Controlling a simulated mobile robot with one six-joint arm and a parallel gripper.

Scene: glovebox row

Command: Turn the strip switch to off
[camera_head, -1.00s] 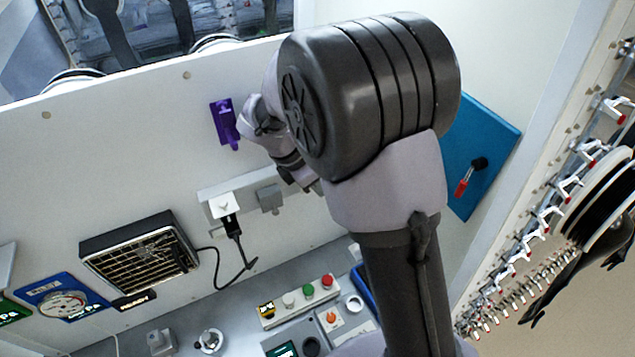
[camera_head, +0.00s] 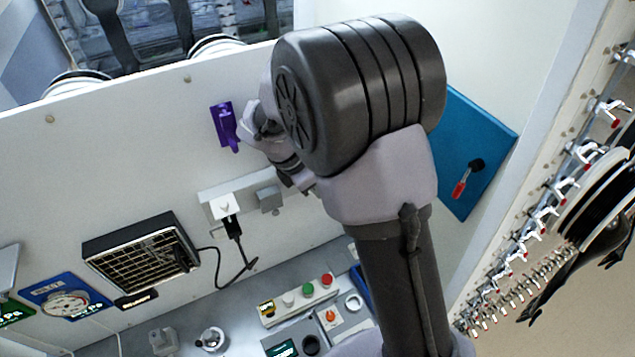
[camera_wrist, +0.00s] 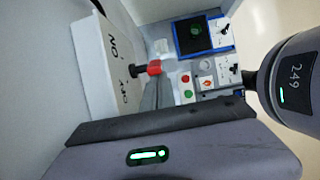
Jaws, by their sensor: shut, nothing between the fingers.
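The white power strip (camera_head: 207,194) is mounted on the pale wall, with a white plug and a grey block on it. My arm hides its right end in the head view. In the wrist view, a white box face (camera_wrist: 95,65) with ON and partly readable lettering carries a black lever with a red tip (camera_wrist: 153,67). The lever sits between the two markings; I cannot tell which setting it is at. My gripper (camera_wrist: 155,88) is shut and empty, its fingers close beside the red tip; contact is unclear. In the head view, my gripper (camera_head: 309,187) is mostly hidden.
A black-grilled heater (camera_head: 140,258) and a purple bracket (camera_head: 225,125) are on the wall. A black cable (camera_head: 235,260) hangs from the strip. Below are a button box (camera_head: 295,298) and other controls. A blue panel (camera_head: 475,150) with a red-tipped lever stands right of my arm.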

